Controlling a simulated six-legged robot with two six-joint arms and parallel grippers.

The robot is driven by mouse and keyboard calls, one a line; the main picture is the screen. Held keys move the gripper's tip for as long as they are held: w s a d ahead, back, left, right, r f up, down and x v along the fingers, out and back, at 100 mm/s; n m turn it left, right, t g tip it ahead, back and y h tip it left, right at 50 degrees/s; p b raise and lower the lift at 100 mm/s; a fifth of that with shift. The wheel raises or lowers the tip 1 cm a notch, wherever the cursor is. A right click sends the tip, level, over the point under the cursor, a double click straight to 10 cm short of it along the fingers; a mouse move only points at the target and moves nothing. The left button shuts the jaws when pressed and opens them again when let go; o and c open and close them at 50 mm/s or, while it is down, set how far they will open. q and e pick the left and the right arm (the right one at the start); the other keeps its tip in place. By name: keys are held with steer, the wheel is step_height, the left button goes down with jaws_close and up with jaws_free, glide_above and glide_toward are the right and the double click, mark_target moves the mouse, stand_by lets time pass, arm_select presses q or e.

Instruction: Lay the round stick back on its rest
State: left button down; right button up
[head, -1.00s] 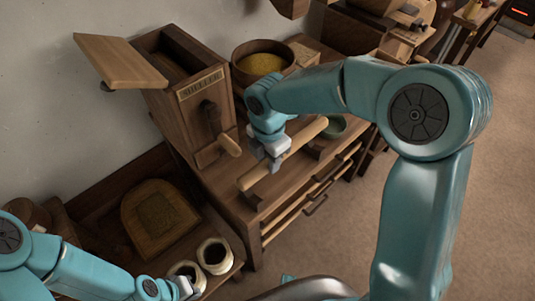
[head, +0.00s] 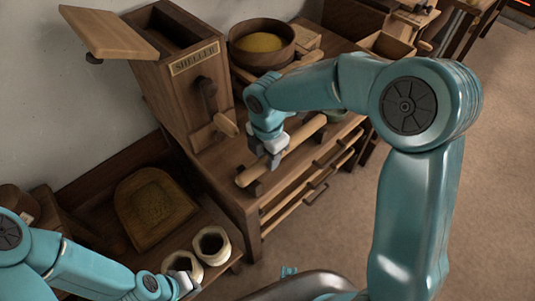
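The round stick (head: 304,132) is a pale wooden rod lying slantwise over the wooden bench (head: 228,172). My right gripper (head: 272,160) is shut around it, left of its middle. The dark wooden rest (head: 257,188) shows under the stick's near left end. The stick looks on or very close to it; I cannot tell whether it touches. The rest's far part is mostly hidden by the stick and my gripper. My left gripper (head: 190,284) is low at the left, beside the pale jars, and its fingers are too small to read.
The sheller (head: 180,85) with its crank handle stands left of the stick. A wooden bowl (head: 238,58) of yellow grain is behind. Two pale jars (head: 211,246) stand on the low shelf, front left. The floor at right is clear.

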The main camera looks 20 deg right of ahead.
steer(key=o, duration=0.4)
step_height(320, 180, up, 16)
steer(key=p, duration=0.3)
steer(key=shift+a+r, duration=0.1)
steer(key=shift+r, duration=0.05)
steer(key=shift+s, duration=0.1)
